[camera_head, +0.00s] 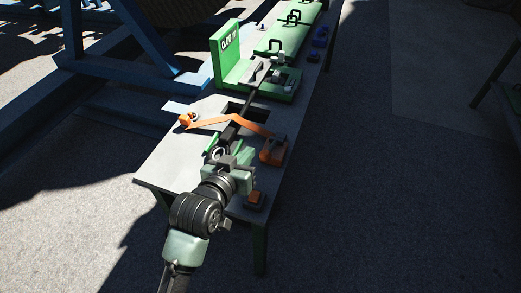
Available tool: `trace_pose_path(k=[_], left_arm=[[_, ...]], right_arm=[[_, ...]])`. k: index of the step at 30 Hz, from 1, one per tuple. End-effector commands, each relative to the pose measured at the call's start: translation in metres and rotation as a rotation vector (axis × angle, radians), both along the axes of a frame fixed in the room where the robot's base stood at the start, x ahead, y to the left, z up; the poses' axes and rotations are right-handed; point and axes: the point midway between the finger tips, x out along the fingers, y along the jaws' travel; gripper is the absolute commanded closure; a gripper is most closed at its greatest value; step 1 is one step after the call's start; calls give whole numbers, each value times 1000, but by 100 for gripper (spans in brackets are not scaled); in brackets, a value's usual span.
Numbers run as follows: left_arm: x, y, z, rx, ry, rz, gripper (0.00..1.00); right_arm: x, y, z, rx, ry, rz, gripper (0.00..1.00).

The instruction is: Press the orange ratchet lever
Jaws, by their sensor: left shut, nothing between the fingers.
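The orange ratchet lever (208,122) is a long thin bar lying across the bench top. It has an orange end piece at its left, and its right part runs toward an orange block (273,151). My left gripper (229,132) reaches in from the bottom of the view, with its dark fingers shut and empty. Its fingertips are close to the middle of the lever, on the near side. I cannot tell whether they touch it. My right gripper is not in view.
The grey bench (165,158) has a dark rectangular opening behind the lever. A dark cable (252,92) runs back to a green counter panel (226,50) reading "0.00 m". A green trough (290,30) with black handles stands behind. A blue frame (145,35) stands left.

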Motion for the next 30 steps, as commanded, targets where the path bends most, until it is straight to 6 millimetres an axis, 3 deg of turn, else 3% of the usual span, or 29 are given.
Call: trace_pose_path(k=[5,14,15,21,30], left_arm=[[29,-11,-9,-1,0,0,100],[83,-31,-31,-1,1,0,100],[78,-31,-42,1,7,0,100],[74,-33,-64,0,2,1,100],[72,-34,-71,0,-1,1,100]], right_arm=[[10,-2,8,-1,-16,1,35],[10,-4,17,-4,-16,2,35],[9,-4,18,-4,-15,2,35],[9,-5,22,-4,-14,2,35],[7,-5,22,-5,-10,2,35]])
